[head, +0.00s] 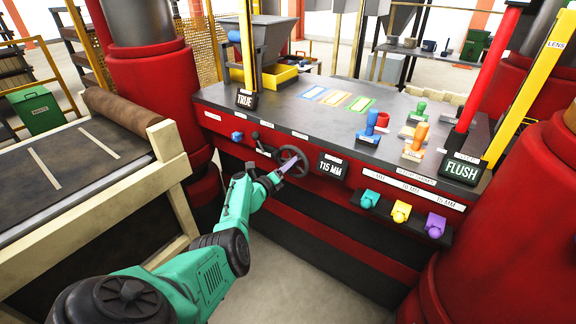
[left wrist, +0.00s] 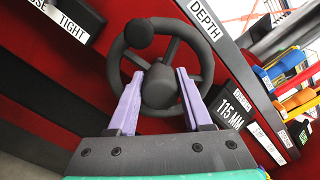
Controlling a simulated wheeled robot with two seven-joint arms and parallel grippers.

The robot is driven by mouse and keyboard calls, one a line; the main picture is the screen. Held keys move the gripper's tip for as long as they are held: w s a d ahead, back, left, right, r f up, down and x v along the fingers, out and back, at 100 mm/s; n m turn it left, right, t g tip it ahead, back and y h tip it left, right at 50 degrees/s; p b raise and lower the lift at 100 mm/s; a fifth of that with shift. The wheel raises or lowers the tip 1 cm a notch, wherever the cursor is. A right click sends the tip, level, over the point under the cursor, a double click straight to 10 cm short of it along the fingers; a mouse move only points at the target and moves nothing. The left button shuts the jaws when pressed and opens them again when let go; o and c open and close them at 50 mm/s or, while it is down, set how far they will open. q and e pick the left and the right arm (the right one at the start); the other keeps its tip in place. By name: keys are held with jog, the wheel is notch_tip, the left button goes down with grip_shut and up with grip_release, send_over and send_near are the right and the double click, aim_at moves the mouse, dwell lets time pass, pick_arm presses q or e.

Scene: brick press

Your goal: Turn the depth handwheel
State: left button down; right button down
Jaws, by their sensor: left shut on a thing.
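The depth handwheel (head: 292,161) is a dark grey spoked wheel on the red front of the press, below the table edge. In the left wrist view the handwheel (left wrist: 204,55) sits beside a DEPTH label, with its round knob (left wrist: 139,33) at the upper left of the rim. My left gripper (head: 282,168) reaches it from the front. In the left wrist view its two purple fingers (left wrist: 158,78) lie on either side of the central hub (left wrist: 160,88), shut on it. My right gripper is not in view.
A display (head: 331,166) right of the wheel reads 115 MM. A black lever (head: 261,143) is just left of it. Teal, yellow and purple knobs sit on a ledge (head: 399,216) at the right. A conveyor (head: 65,180) stands at the left.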

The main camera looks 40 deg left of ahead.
pick_arm(q)
jog(key=shift+d, duration=0.1)
jog(key=shift+c, duration=1.7)
grip_release()
jog(key=s+p, duration=0.6)
jog(key=s, duration=0.8)
jog(key=shift+s, duration=0.25)
jog(key=shift+d+f, duration=0.1)
jog(key=shift+d, duration=0.05)
